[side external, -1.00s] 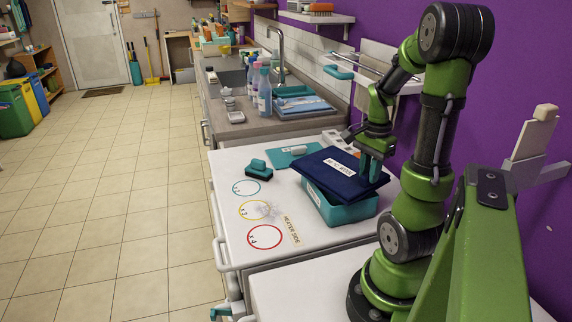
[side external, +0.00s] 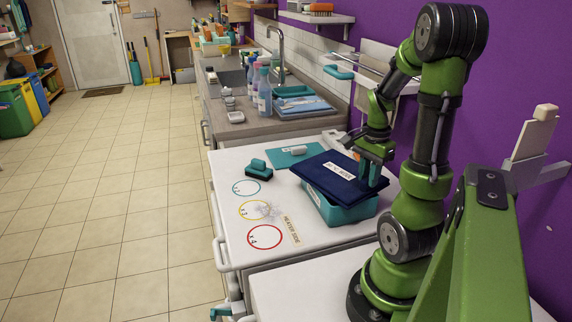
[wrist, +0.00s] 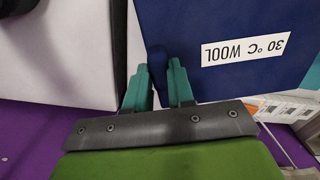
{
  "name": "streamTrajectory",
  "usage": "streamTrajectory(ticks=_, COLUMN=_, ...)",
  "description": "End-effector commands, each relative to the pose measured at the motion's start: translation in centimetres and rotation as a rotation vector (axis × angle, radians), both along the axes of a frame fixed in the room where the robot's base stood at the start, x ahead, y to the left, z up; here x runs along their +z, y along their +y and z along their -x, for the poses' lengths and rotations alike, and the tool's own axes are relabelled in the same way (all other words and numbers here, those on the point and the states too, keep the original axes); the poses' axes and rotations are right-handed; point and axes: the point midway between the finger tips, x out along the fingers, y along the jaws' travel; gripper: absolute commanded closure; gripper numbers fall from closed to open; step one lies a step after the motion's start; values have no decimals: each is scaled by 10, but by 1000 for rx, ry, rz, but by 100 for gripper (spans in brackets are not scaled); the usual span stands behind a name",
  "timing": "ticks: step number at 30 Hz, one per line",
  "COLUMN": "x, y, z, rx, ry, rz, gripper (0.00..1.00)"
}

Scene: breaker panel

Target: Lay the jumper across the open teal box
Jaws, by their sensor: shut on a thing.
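The jumper (side external: 338,175) is a folded dark blue piece with a white label. It lies across the top of the teal box (side external: 341,211), whose near and left walls show below it; the rest of the opening is hidden. My gripper (side external: 371,171) is at the jumper's right edge, fingers pointing down. In the wrist view the teal fingers (wrist: 159,82) are shut on a small bunched part of the edge of the jumper (wrist: 220,30), and the label reads "30 °C WOOL".
A dark teal brush-like block (side external: 259,170) and a teal mat (side external: 293,155) with a white roll lie on the white worktop (side external: 225,185). Teal, yellow and red circles are marked at the left front. A purple wall stands close behind my arm.

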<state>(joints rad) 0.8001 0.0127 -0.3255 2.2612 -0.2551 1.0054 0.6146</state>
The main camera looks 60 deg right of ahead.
Motion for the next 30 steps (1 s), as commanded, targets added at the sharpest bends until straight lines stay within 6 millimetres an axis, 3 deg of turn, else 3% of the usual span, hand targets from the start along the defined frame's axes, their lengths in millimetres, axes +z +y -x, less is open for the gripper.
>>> streamTrajectory(ticks=5, x=-4, y=0, z=0, rx=-1, ry=-1, rz=0, gripper=100)
streamTrajectory(ticks=6, x=-4, y=0, z=0, rx=-1, ry=-1, rz=0, gripper=71)
streamTrajectory(ticks=11, x=-4, y=0, z=0, rx=-1, ry=-1, rz=0, gripper=47)
streamTrajectory(ticks=23, x=4, y=0, z=0, rx=0, ry=-2, rz=1, gripper=47)
streamTrajectory(ticks=30, x=53, y=-1, z=0, rx=1, ry=-5, rz=6, gripper=47)
